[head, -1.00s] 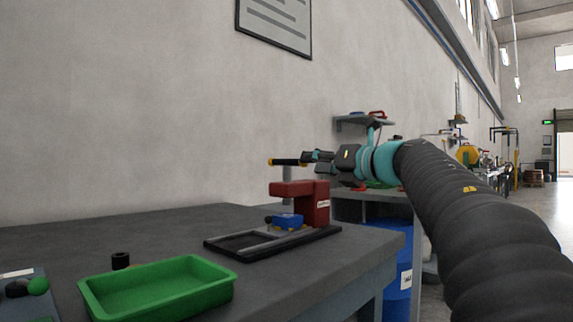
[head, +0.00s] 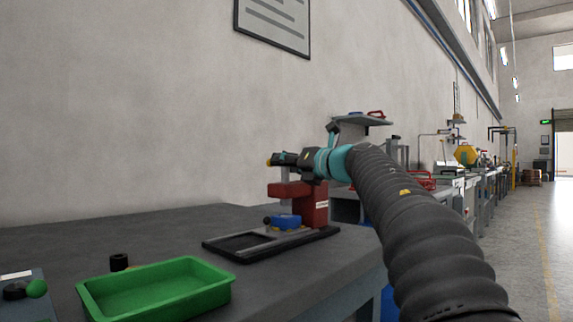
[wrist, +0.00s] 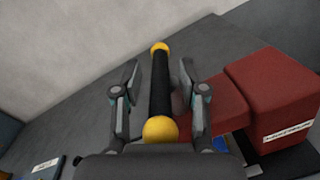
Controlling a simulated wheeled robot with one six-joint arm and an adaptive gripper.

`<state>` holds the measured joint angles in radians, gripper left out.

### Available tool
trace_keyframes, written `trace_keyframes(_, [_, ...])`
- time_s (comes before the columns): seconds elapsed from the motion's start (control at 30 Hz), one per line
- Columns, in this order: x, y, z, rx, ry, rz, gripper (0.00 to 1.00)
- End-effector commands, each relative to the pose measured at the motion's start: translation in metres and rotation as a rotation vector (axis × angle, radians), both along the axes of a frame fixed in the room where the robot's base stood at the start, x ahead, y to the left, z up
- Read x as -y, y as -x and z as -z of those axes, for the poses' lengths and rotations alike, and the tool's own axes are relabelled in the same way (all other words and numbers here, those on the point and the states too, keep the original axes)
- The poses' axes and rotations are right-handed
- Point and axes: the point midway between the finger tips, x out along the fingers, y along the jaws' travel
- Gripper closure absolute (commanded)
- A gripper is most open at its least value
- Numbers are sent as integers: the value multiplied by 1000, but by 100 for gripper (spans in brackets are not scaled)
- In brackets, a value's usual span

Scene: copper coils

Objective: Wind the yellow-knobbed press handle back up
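The red press (head: 313,205) stands on a black base (head: 240,256) on the dark workbench. Its handle, a black bar (wrist: 161,90) with a yellow knob at each end, runs lengthwise between my gripper's fingers in the wrist view. The near knob (wrist: 160,130) is close to the palm, and the far knob (wrist: 160,47) lies beyond the fingertips. My gripper (wrist: 160,70) is open, with a gap on both sides of the bar. In the head view my gripper (head: 280,160) is over the press top and hides most of the bar; one yellow knob (head: 268,162) shows.
A blue block (head: 287,221) sits under the press head. A green tray (head: 160,290) stands at the bench front, with a small black cylinder (head: 119,262) behind it. The wall (head: 130,110) rises behind the bench. A shelf (head: 362,120) is beyond the press.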

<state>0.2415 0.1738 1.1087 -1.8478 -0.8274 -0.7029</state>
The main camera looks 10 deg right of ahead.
Motion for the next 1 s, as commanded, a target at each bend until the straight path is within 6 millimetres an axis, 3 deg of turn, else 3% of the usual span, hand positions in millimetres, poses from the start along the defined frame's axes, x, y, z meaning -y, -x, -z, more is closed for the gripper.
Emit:
trace_keyframes(0.03, [0,0,0,0,0,0,74])
trace_keyframes(0.13, [0,0,0,0,0,-1,99])
trace_keyframes(0.17, [0,0,0,0,0,-1,100])
trace_keyframes(0.9, [-6,2,-3,3,-2,-113,100])
trace_keyframes(0.93, [-7,2,-3,3,-2,-113,68])
trace_keyframes(1.0, [-6,2,-3,3,-2,-113,56])
